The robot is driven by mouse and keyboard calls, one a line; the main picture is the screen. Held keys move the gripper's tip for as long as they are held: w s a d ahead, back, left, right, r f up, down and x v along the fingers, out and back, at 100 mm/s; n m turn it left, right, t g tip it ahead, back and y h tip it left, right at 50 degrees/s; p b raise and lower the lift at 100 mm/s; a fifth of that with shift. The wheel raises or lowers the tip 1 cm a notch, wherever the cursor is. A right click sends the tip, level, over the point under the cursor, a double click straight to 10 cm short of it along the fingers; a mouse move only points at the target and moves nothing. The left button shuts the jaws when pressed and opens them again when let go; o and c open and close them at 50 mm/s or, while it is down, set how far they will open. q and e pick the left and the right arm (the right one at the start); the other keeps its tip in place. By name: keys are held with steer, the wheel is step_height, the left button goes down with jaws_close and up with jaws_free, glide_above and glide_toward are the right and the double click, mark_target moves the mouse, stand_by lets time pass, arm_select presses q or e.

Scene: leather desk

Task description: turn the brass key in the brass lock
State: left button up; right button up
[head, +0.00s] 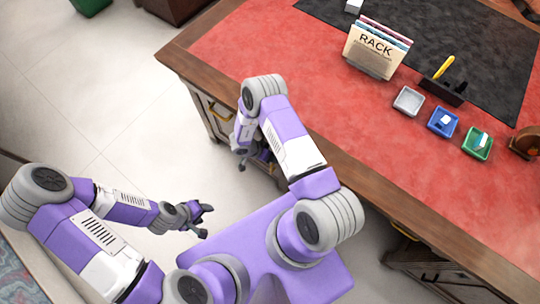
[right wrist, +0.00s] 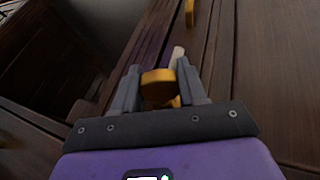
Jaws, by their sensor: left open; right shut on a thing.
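In the right wrist view the brass key (right wrist: 158,86) shows its rounded bow between the two fingers of my right gripper (right wrist: 160,88), which is shut on it. More brass shows just behind the bow and beside the right finger; I cannot tell whether it is the lock, and the key's shaft is hidden. In the head view my right gripper is low beside the desk's front, mostly hidden by its own arm. My left gripper (head: 202,220) is open and empty over the floor, away from the desk.
The desk (head: 260,55) has a red leather top with a file rack (head: 372,55), a pen holder (head: 443,90) and small grey, blue and green trays (head: 408,101) on it. Another brass piece (right wrist: 190,12) is on the wood ahead.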

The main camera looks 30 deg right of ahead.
steer(key=shift+g+h+b, duration=0.4)
steer(key=shift+g+b, duration=0.2)
steer(key=shift+b, duration=0.2)
steer(key=shift+d, duration=0.1)
steer(key=shift+n+g+b, duration=0.3)
steer(key=shift+g+b, duration=0.1)
steer(key=shift+b, duration=0.1)
steer(key=shift+s+g+h+b, duration=0.15)
steer(key=shift+g+h+b, duration=0.65)
steer(key=shift+b, duration=0.8)
steer(key=shift+r, duration=0.1)
